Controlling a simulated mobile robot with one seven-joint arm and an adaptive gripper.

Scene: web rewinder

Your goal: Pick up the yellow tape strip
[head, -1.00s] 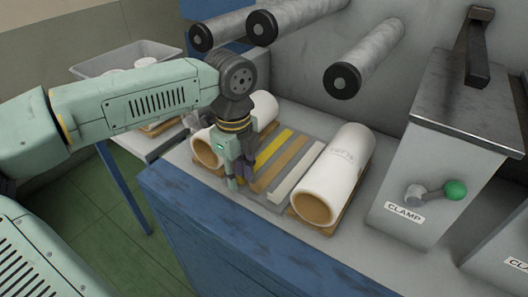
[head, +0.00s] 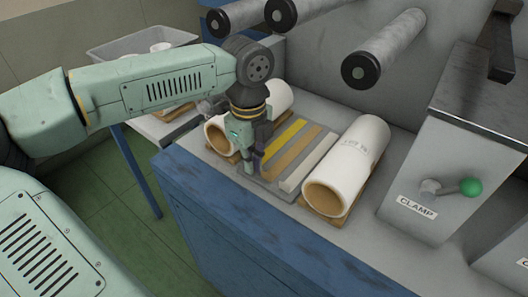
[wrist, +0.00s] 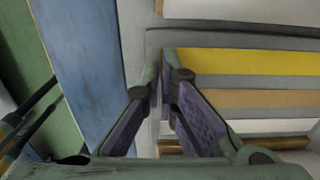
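The yellow tape strip (head: 282,138) lies flat on a grey plate (head: 262,187) on the bench, leftmost of three strips in the head view. In the wrist view the yellow strip (wrist: 250,61) runs to the right from beside the fingertips. My gripper (head: 256,164) points down at the near end of the strips. In the wrist view my gripper (wrist: 162,75) shows a narrow gap between its fingertips and no strip between them. The right finger overlaps the strip's left end in the picture; whether it touches is unclear.
A tan strip (head: 291,154) and a whitish strip (head: 309,164) lie beside the yellow one. Metal rollers (head: 388,48) overhang behind. The clamp housing (head: 430,165) is at right.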

